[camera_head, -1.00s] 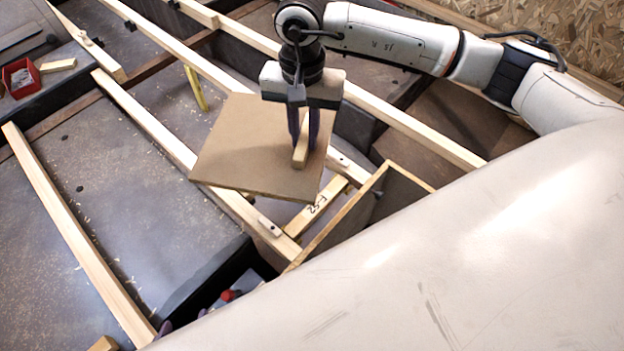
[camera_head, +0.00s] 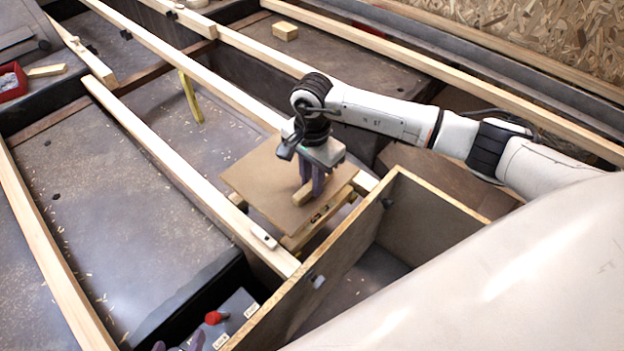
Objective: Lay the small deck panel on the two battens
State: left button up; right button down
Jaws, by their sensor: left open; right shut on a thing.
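The small deck panel (camera_head: 262,178), a square brown board with a wooden grip block (camera_head: 302,196) on top, is at the centre, spanning the gap between two long pale battens. The left batten (camera_head: 170,160) passes under or beside its left corner; the right batten (camera_head: 215,92) runs behind it. My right gripper (camera_head: 312,190) points down and is shut on the grip block. Whether the panel touches the battens cannot be told. A cross-piece (camera_head: 318,216) shows below its front edge. Only the fingertips of my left gripper (camera_head: 178,346) show at the bottom edge, open, apart from the panel.
An open-topped wooden box (camera_head: 345,262) stands close in front of the panel. A grey box with a red knob (camera_head: 213,318) is near my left gripper. A yellow strip (camera_head: 190,96) stands behind. A red bin (camera_head: 12,84) is far left. A small wood block (camera_head: 285,31) lies at the back.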

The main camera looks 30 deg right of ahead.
aim_at(312, 199)
notch_tip(312, 199, down, 5)
jog(key=b, duration=0.3)
pick_arm(q)
jog(key=shift+m+g+h, duration=0.4)
jog(key=shift+m+g, duration=0.3)
jog(key=shift+g, duration=0.2)
jog(key=shift+w+d+f+b, duration=0.2)
jog(key=shift+d+f+b, duration=0.25)
jog(key=shift+d+f, duration=0.35)
jog(key=shift+w+d+f+b, duration=0.15)
jog(key=shift+d+f+b, duration=0.35)
jog(key=shift+f, duration=0.5)
pick_arm(e)
jog(key=shift+f, duration=0.8)
pick_arm(q)
jog(key=shift+f, duration=0.1)
pick_arm(e)
jog(key=c, duration=1.6)
grip_release()
jog(key=shift+a, duration=0.1)
jog(key=shift+o, duration=0.2)
jog(key=shift+s+f, duration=0.1)
jog(key=shift+f, duration=0.05)
notch_tip(312, 199, up, 11)
jog(key=p, duration=0.3)
jog(key=shift+f, duration=0.2)
pick_arm(q)
jog(key=shift+s+a+r+n+t, duration=0.15)
jog(key=shift+a+r+n+t, duration=0.3)
jog(key=shift+a+r, duration=0.4)
